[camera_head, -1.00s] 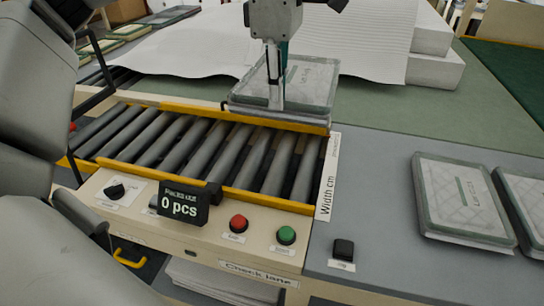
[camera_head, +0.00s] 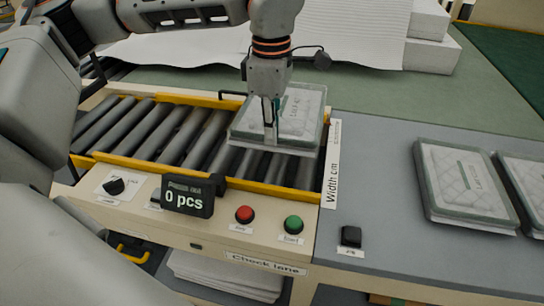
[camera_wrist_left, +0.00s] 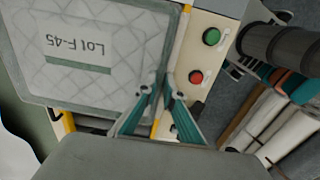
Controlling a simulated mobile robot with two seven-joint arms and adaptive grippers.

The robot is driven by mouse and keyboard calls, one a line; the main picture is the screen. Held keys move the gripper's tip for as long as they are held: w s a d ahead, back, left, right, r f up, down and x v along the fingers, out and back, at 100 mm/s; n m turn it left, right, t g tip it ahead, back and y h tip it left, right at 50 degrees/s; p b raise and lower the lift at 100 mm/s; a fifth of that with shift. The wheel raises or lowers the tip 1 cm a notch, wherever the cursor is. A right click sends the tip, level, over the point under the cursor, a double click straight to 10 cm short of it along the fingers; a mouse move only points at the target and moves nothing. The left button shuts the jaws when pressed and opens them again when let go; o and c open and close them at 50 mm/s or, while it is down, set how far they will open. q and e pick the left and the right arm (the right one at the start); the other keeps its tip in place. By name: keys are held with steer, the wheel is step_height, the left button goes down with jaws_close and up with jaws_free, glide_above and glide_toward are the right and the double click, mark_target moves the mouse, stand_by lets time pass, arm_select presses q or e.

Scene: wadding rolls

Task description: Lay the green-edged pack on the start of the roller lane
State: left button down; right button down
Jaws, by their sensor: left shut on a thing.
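The green-edged pack (camera_head: 300,112), quilted and pale with a label, is over the right end of the roller lane (camera_head: 190,133). My left gripper (camera_head: 270,138) is shut on the pack's near edge. In the left wrist view, the pack (camera_wrist_left: 85,95) fills the upper left, with "Lot F-45" on its label, and the gripper fingertips (camera_wrist_left: 162,88) are at its rim. The pack looks nearly level, low over the rollers; I cannot tell if it touches them. My right gripper is not in view.
Two similar packs (camera_head: 465,185) (camera_head: 528,180) lie on the grey table at right. The lane's near yellow rail (camera_head: 265,190), a counter reading "0 pcs" (camera_head: 188,196), and red (camera_head: 244,214) and green (camera_head: 293,224) buttons are in front. White wadding sheets lie behind. The rollers at left are clear.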

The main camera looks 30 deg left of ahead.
mark_target(272, 151)
arm_select(q)
step_height(272, 151, down, 8)
stand_by(0.5)
steer(key=shift+f, duration=0.4)
steer(key=shift+f+b, duration=0.15)
steer(key=shift+b, duration=0.15)
steer(key=c, duration=2.2)
jaws_free()
steer(key=shift+o, duration=0.2)
step_height(272, 151, up, 13)
steer(key=shift+r, duration=0.15)
